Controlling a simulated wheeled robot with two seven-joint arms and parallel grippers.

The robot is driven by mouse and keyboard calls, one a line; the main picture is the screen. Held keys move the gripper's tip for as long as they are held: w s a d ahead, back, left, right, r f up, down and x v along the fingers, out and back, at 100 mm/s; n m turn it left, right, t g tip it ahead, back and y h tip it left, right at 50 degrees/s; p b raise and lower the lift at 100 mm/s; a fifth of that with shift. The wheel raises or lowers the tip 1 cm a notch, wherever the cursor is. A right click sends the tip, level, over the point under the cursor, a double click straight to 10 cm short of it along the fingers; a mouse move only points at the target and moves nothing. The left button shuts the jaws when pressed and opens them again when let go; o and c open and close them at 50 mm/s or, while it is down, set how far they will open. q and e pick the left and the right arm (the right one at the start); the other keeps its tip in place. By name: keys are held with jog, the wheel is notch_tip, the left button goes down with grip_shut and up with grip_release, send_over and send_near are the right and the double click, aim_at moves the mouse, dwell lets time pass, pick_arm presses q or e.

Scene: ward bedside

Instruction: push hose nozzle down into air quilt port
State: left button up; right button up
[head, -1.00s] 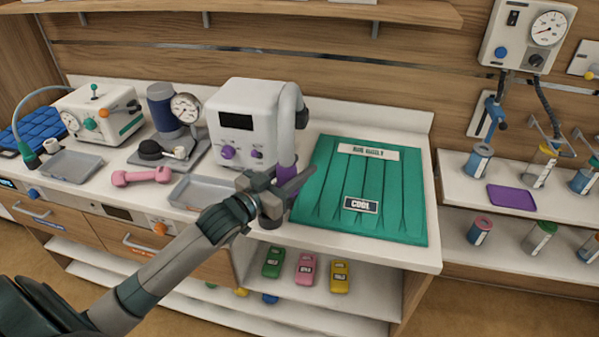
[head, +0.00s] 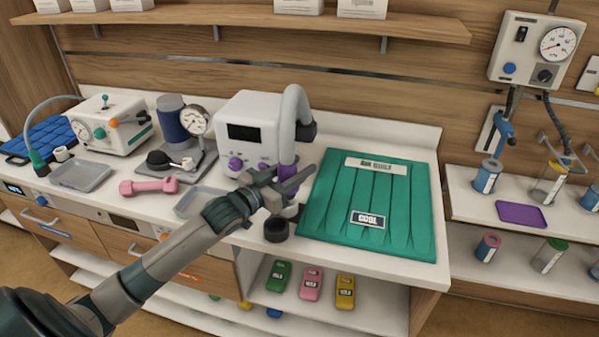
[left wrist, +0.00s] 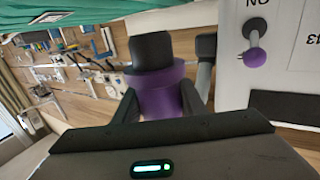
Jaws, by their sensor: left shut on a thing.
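My left gripper (head: 288,187) is shut on the purple hose nozzle (head: 288,171), at the lower end of the grey hose (head: 291,112). In the left wrist view the purple nozzle (left wrist: 158,94) sits between the fingers. A black round piece (left wrist: 150,48) shows beyond it; I cannot tell whether they touch. The green air quilt (head: 326,215) lies flat on the counter, right of the gripper. A dark round fitting (head: 277,230), apparently the port, stands at its front left corner, below the gripper. My right gripper is not in view.
The white blower unit (head: 240,107) stands behind the gripper. Left of it on the counter (head: 118,207) are a grey tray (head: 190,205), a pink dumbbell (head: 148,187) and a gauge pump (head: 175,125). Shelves lie below the counter's front edge.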

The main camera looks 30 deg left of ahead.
pick_arm(q)
jog(key=shift+w+a, duration=0.65)
jog(key=shift+a, duration=0.1)
jog(key=shift+f, duration=0.1)
jog(key=shift+f+b, duration=0.6)
jog(key=shift+f, duration=0.4)
jog(key=shift+f+b, duration=0.35)
jog(key=shift+f, duration=0.4)
